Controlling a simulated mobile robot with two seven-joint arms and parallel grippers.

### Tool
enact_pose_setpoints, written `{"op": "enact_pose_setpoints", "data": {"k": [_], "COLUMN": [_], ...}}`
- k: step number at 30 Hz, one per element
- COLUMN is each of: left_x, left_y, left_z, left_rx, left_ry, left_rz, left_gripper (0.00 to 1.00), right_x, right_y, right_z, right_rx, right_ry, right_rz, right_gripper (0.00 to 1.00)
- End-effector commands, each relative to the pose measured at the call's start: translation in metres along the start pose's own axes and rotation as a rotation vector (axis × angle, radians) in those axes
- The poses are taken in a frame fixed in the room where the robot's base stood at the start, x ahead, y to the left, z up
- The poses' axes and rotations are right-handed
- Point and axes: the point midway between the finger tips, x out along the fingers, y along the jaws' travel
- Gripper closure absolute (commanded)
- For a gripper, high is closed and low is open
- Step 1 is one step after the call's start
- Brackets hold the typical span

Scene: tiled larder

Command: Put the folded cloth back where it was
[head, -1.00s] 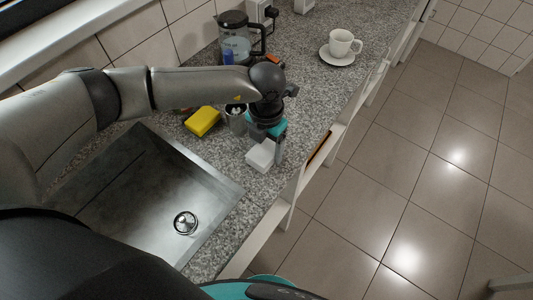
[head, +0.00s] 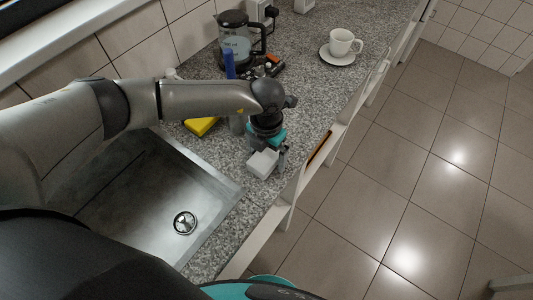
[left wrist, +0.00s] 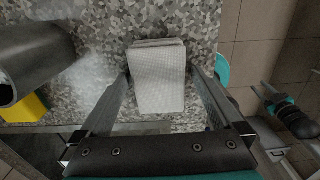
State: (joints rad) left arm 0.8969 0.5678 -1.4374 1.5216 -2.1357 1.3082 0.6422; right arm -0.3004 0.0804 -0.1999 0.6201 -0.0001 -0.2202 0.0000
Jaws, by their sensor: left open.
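The folded cloth (head: 263,163) is a small white block on the grey speckled counter, between the sink and the counter's front edge. In the left wrist view the cloth (left wrist: 157,82) lies between the two fingers of my left gripper (left wrist: 160,68). The fingers are open, one on each side, with narrow gaps to the cloth. In the head view my left gripper (head: 268,152) points down over the cloth and hides part of it.
The steel sink (head: 215,215) is left of the cloth. A yellow sponge (head: 199,127) and a grey cup (head: 237,124) stand close behind, partly hidden by my arm. A glass jug (head: 234,40) and a white cup on a saucer (head: 341,43) are farther back. An open drawer (head: 318,150) juts out at right.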

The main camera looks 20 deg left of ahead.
Motion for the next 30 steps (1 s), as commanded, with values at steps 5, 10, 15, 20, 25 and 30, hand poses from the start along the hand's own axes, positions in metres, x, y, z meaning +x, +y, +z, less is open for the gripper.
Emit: {"op": "enact_pose_setpoints", "data": {"k": [5,10,15,20,25,30], "left_x": [-0.004,-0.028,-0.066,-0.097,-0.117,-0.122], "left_y": [0.0,0.0,0.0,0.0,0.0,0.0], "left_z": [0.0,0.001,0.001,0.001,0.001,0.0], "left_rx": [0.0,0.001,0.001,0.002,-0.001,0.0], "left_ry": [-0.001,-0.005,-0.006,-0.004,-0.002,0.0], "left_rz": [0.0,-0.001,-0.001,0.0,0.0,0.0], "left_gripper": [0.0,0.0,0.0,0.0,0.0,0.0], "right_x": [-0.003,-0.003,-0.002,-0.001,0.0,0.0], "right_y": [0.0,0.0,0.0,0.0,0.0,0.0], "right_z": [0.0,0.0,0.0,0.0,0.0,0.0], "right_rx": [0.0,0.0,0.0,0.0,0.0,0.0], "right_ry": [0.0,0.0,0.0,0.0,0.0,0.0], "right_rz": [0.0,0.0,0.0,0.0,0.0,0.0], "right_gripper": [0.6,0.6,0.6,0.6,0.6,0.6]}}
